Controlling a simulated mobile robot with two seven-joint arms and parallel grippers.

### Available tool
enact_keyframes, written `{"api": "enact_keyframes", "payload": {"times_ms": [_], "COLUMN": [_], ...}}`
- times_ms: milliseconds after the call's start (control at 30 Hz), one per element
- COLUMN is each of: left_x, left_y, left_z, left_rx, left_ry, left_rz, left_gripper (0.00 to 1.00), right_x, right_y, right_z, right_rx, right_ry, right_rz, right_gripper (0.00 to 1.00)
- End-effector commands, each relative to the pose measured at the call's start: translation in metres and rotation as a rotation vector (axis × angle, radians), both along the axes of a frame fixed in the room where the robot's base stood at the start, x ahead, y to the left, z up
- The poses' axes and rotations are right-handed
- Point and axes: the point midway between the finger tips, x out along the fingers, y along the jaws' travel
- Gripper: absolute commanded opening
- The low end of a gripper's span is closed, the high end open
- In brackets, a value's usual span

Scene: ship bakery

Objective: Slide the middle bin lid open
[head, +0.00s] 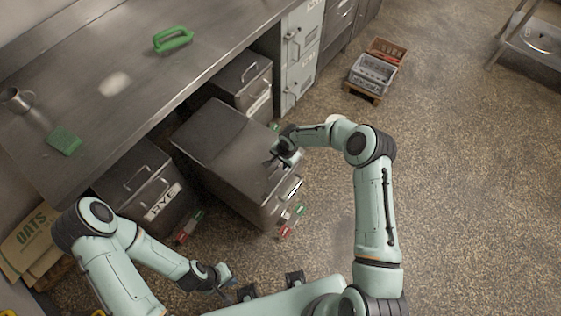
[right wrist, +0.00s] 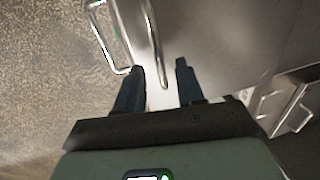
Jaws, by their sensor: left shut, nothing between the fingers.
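The middle bin (head: 232,182) is a grey metal box standing out from under the steel counter, between two other bins. Its flat lid (head: 215,135) covers the top, with a seam across it. My right gripper (head: 270,162) is at the lid's front edge. In the right wrist view my right gripper (right wrist: 160,77) has its fingers apart, with a bright metal handle (right wrist: 154,45) whose end reaches between the fingertips. I cannot tell whether they touch it. My left gripper (head: 228,288) is shut and empty, low over the floor near my base, away from the bins.
A bin marked RYE (head: 150,190) stands left of the middle bin, another bin (head: 243,82) behind it. The counter (head: 105,60) holds a green-handled tool (head: 172,39), a green block (head: 64,141) and a metal cup (head: 17,98). A crate (head: 372,72) stands on the floor.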

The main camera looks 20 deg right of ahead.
Motion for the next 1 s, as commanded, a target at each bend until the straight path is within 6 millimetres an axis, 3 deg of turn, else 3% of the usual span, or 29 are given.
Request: {"api": "enact_keyframes", "payload": {"times_ms": [133, 433, 567, 833, 1000], "left_x": [0.001, 0.001, 0.001, 0.000, -0.007], "left_y": [0.000, 0.000, 0.000, 0.000, 0.000], "left_z": [0.002, 0.002, 0.002, 0.000, -0.011], "left_rx": [0.000, 0.000, 0.000, 0.000, 0.001], "left_ry": [-0.001, -0.001, -0.001, 0.000, 0.008], "left_rz": [0.000, 0.000, 0.000, 0.000, 0.000], "left_gripper": [0.00, 0.00, 0.00, 0.00, 0.00], "right_x": [0.002, 0.002, 0.002, 0.003, 0.012], "right_y": [0.001, 0.001, 0.001, 0.003, 0.011], "right_z": [-0.010, -0.012, -0.012, -0.013, -0.014], "right_rx": [0.001, 0.000, 0.000, 0.001, 0.001], "right_ry": [0.001, 0.000, 0.000, -0.001, -0.005], "right_rz": [0.000, 0.000, 0.000, 0.000, 0.002], "right_gripper": [0.38, 0.38, 0.00, 0.00, 0.00]}}
